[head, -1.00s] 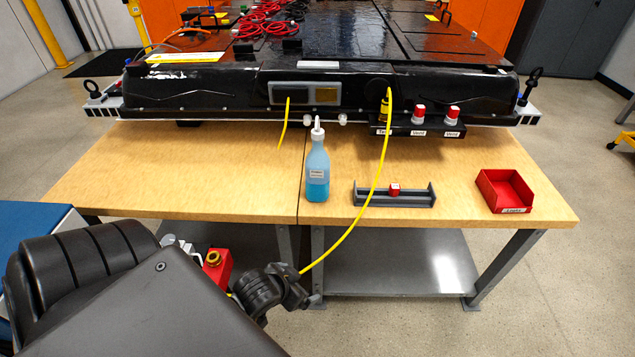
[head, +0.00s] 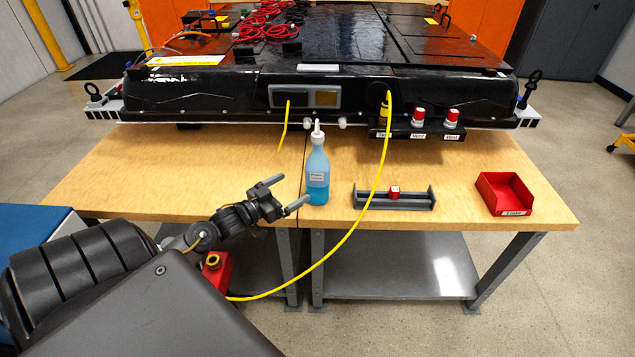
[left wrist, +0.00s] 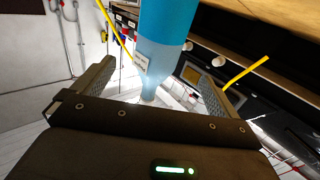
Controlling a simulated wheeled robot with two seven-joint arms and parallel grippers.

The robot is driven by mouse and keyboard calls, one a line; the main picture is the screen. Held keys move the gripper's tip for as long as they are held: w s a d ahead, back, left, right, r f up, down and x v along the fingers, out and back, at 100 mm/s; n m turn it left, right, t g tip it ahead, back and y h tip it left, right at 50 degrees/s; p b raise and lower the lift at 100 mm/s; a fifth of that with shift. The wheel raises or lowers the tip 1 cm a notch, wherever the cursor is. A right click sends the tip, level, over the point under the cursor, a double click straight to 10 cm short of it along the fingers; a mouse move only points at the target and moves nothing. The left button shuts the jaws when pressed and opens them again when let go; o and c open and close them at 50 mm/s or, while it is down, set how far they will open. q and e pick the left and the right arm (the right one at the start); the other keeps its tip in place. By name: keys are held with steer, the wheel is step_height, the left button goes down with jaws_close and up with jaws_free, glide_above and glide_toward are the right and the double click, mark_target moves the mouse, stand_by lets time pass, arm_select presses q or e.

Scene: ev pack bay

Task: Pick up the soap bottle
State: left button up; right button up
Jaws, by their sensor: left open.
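The soap bottle (head: 318,172) stands upright on the wooden table, near its front edge. It is clear with blue liquid, a white label and a white nozzle. My left gripper (head: 288,192) is open just to the left of the bottle in the head view, its two fingers pointing towards it. In the left wrist view the bottle (left wrist: 163,45) shows upside down, ahead of and between the open fingers (left wrist: 160,85). I cannot tell if a finger touches it; it is not gripped. My right gripper is not in view.
A yellow cable (head: 366,207) hangs just right of the bottle. A grey rack (head: 410,203) with a red-topped item and a red bin (head: 516,210) sit further right. The black battery pack (head: 220,92) is behind. Table left of the bottle is clear.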

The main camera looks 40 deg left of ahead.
mark_target(307, 179)
arm_select(q)
steer(key=w, duration=0.3)
steer(key=w+d, duration=0.1)
steer(key=w, duration=0.1)
steer(key=shift+w+p, duration=0.25)
steer(key=shift+p, duration=0.05)
steer(key=shift+w+r, duration=0.15)
steer(key=shift+w, duration=0.15)
steer(key=w, duration=0.2)
steer(key=w+d+p, duration=0.1)
steer(key=w, duration=0.1)
steer(key=shift+w, duration=0.25)
steer(key=c, duration=1)
steer(key=shift+c, duration=0.2)
